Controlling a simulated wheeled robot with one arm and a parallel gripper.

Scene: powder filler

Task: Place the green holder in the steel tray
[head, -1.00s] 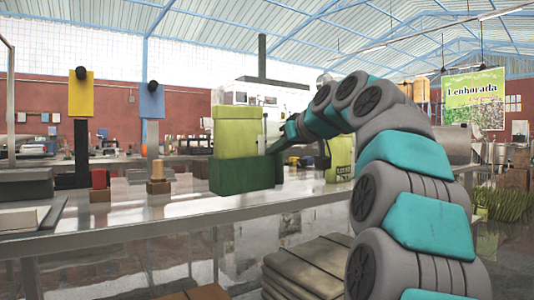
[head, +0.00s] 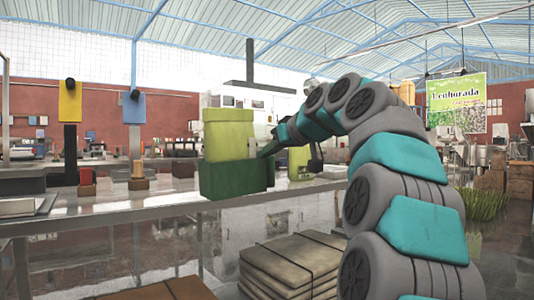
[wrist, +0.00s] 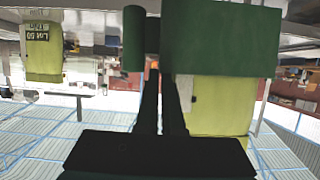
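The green holder (head: 237,180) is a dark green open box with a yellow-green bag (head: 228,138) standing upright in it. It is held up above the bench in the head view. My gripper (head: 268,151) reaches it from the right, with its fingers close together at the holder's edge. In the upside-down wrist view the fingers (wrist: 163,75) meet the dark green holder (wrist: 222,42); the exact contact is partly hidden. A shallow grey metal tray (head: 48,204), probably the steel tray, lies on the bench at the far left, cut by the picture edge.
A long shiny bench (head: 130,208) runs across. Another yellow-green bag (head: 299,160) stands behind my gripper. Bundled boards (head: 290,265) are stacked in front.

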